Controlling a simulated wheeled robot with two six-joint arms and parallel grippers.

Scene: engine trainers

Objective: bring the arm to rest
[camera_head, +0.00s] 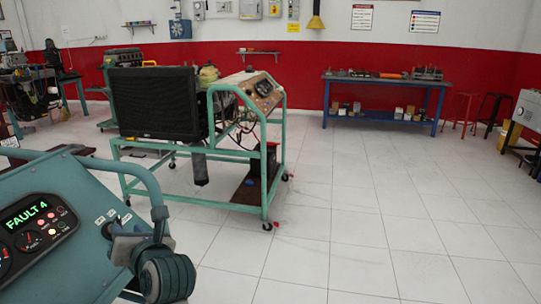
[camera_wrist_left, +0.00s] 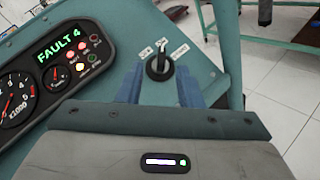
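My left gripper (camera_head: 124,238) is at the lower left of the head view, close to the sloped teal panel (camera_head: 84,262). In the left wrist view its two blue fingers (camera_wrist_left: 160,86) stand apart, so it is open. A black key switch (camera_wrist_left: 159,68) with small white labels shows beyond the gap between the fingers. The fingers do not appear closed on it; I cannot tell whether they touch it. The panel's gauge cluster (camera_head: 36,232) reads "FAULT 4" in green and also shows in the left wrist view (camera_wrist_left: 50,75). My right gripper is not in view.
A teal tube frame (camera_head: 150,180) curves over the panel's edge beside my left gripper. An engine trainer with a black radiator (camera_head: 157,103) stands on wheels ahead. A blue workbench (camera_head: 385,82) is at the back wall. The tiled floor (camera_head: 370,240) on the right is clear.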

